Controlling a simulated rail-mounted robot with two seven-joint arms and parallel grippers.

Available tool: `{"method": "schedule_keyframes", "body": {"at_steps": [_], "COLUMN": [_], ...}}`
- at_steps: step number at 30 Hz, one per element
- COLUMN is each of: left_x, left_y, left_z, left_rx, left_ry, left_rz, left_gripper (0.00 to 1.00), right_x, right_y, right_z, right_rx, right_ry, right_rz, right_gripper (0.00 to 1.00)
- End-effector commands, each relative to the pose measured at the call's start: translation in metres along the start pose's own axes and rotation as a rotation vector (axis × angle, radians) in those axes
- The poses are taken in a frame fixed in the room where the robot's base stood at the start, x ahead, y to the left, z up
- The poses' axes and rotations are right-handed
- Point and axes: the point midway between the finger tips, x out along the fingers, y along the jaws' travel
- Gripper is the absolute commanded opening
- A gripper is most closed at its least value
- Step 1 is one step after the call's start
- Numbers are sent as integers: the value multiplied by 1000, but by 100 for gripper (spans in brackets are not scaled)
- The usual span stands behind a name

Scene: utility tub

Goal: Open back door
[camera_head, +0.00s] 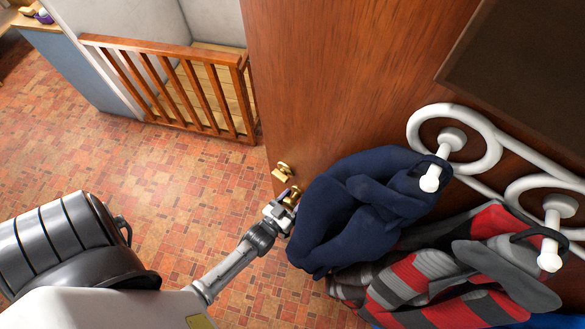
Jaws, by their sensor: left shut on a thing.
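The brown wooden door (335,75) fills the upper middle, with its free edge to the left. Near that edge are two brass fittings: an upper one (283,172) and a lower door knob (292,196). My left gripper (284,205) reaches in from the lower left and is shut on the lower knob, hiding part of it. The floor shows beyond the door's free edge. I cannot tell the door's exact angle. My right gripper is not in view.
A navy garment (350,205) and a red and grey striped garment (430,275) hang from a white scrolled hook rack (490,150), close to the gripper's right. A wooden slatted gate (180,85) stands behind. The tiled floor (150,190) at left is clear.

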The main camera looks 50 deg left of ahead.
Motion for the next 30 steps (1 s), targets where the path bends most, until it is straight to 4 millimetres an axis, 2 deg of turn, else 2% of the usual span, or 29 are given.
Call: {"method": "schedule_keyframes", "body": {"at_steps": [5,6,13,23,26,30], "left_x": [-1,-1,0,-5,-16,-42], "left_y": [-1,-1,0,-1,0,0], "left_z": [2,2,1,1,1,2], "left_rx": [2,2,1,1,1,0], "left_ry": [-7,-7,-4,-3,-3,-6], "left_rz": [-1,-1,-1,-1,-1,-1], "left_gripper": [11,56,78,79,79,79], "right_x": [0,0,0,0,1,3], "right_y": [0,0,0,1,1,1], "right_z": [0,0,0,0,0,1], "right_rx": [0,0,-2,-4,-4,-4], "right_ry": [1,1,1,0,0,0], "right_rz": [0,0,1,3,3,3], "right_gripper": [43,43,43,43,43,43]}}
